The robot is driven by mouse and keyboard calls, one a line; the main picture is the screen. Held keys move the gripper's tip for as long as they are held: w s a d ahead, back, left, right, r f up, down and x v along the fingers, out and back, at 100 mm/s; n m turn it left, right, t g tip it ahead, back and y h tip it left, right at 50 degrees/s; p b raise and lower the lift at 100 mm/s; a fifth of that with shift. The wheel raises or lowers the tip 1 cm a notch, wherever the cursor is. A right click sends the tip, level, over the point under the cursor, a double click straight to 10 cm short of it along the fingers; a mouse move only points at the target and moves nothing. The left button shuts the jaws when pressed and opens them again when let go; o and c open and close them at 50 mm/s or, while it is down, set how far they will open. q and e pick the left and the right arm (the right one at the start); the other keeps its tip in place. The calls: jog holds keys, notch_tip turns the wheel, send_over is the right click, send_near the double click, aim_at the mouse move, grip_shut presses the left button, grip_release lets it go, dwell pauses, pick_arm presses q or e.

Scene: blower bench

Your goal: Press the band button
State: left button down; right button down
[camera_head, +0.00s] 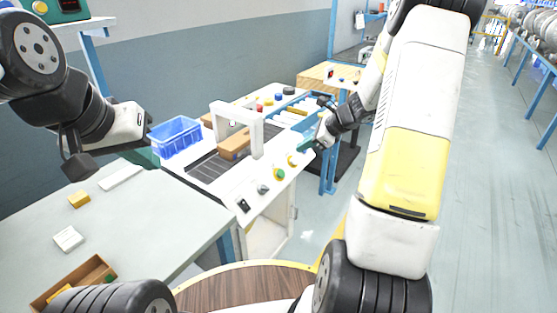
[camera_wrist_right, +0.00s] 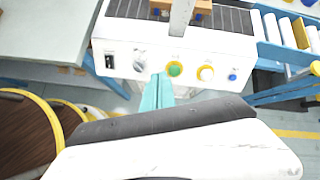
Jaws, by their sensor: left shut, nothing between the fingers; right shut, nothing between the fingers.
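A white control panel (camera_wrist_right: 150,50) forms the front of the conveyor bench. In the right wrist view it carries a black switch (camera_wrist_right: 109,61), a grey knob (camera_wrist_right: 139,65), a green button (camera_wrist_right: 175,69) in a yellow ring, a pale button (camera_wrist_right: 206,73) in a yellow ring and a blue button (camera_wrist_right: 232,75). The green button also shows in the head view (camera_head: 279,174). No readable label marks the band button. My right gripper (camera_wrist_right: 158,92) is shut and empty, its teal fingers near the panel, just below and left of the green button. My left gripper (camera_head: 128,124) is shut, away from the panel.
A white arch (camera_head: 238,112) spans the dark belt (camera_head: 205,170), with a brown box (camera_head: 235,147) by it. A blue bin (camera_head: 176,136) stands at the belt's left. The grey table (camera_head: 150,215) holds small blocks and a wooden tray (camera_head: 75,285). Open floor lies at right.

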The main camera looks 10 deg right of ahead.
aim_at(282, 173)
jog(key=w+d+f+m, duration=0.2)
jog(key=d+f+m, duration=0.1)
jog(key=f, duration=0.4)
jog(key=shift+d+m+t, duration=0.4)
jog(key=shift+m, duration=0.1)
jog(key=shift+w+a, duration=0.1)
jog(key=shift+w, duration=0.05)
jog(key=x, duration=1.3)
jog(key=shift+w+a+f, duration=0.2)
jog(key=shift+f, duration=0.05)
